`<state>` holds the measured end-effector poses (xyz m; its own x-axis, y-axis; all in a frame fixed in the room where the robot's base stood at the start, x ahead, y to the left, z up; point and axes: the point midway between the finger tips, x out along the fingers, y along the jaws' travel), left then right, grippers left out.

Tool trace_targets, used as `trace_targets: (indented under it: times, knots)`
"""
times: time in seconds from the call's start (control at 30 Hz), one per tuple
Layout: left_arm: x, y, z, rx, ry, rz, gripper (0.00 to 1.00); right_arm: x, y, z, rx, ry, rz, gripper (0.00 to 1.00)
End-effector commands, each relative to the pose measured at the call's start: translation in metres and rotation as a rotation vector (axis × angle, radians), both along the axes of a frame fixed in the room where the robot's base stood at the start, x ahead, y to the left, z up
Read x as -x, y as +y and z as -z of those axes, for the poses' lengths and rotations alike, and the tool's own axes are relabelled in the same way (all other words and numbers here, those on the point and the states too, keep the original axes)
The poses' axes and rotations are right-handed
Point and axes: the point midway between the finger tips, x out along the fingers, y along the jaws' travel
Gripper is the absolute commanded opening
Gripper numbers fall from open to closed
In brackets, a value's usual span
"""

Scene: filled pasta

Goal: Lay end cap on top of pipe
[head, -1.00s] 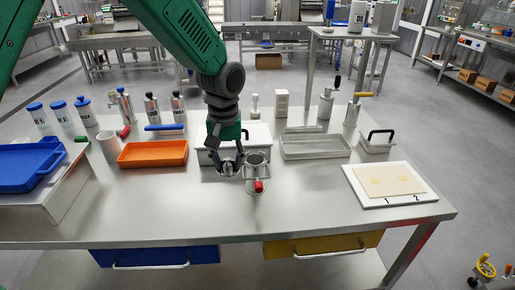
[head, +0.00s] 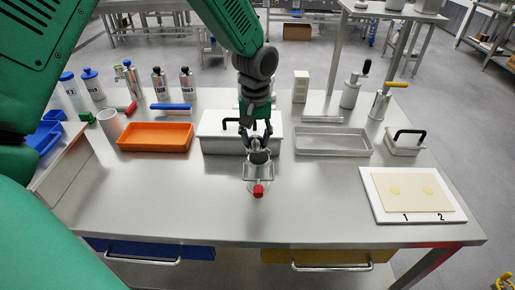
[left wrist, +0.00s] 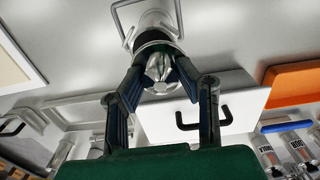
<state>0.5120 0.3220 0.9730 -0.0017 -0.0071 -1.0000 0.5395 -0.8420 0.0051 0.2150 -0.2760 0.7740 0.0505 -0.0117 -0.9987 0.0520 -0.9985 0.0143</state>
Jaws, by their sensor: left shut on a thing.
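My left gripper (head: 258,147) is shut on the end cap, a round metal piece with a lobed knob. The end cap (left wrist: 160,72) shows best between the fingertips in the left wrist view; in the head view the fingers largely hide it. The pipe (head: 258,172) is an upright metal cylinder in a wire-like frame with a red knob in front. It also shows just beyond the cap in the left wrist view (left wrist: 153,22). The cap is over the pipe's mouth; I cannot tell whether they touch. My right gripper is not in view.
A white lidded box (head: 222,136) with a black handle stands just behind the gripper. An orange tray (head: 155,146) is at left and a grey tray (head: 333,151) at right. A white board (head: 377,207) lies farther right. The front middle of the table is clear.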

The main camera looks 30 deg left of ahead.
Motion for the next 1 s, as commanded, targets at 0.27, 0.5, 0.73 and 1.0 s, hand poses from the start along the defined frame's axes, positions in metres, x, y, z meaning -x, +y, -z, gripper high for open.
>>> trace_targets:
  times: [0.27,0.5,0.73,1.0]
  knots:
    - [0.0,-0.003,0.03,-0.003,0.002,0.002,0.0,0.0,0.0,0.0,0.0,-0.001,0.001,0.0]
    - [0.0,0.0,0.042,0.001,0.001,0.001,0.0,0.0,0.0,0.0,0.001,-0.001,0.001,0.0]
    - [0.0,0.001,0.043,0.001,0.004,0.001,0.5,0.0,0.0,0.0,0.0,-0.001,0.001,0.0]
    - [0.0,-0.002,0.033,-0.001,-0.002,0.001,0.5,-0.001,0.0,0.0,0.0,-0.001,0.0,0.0]
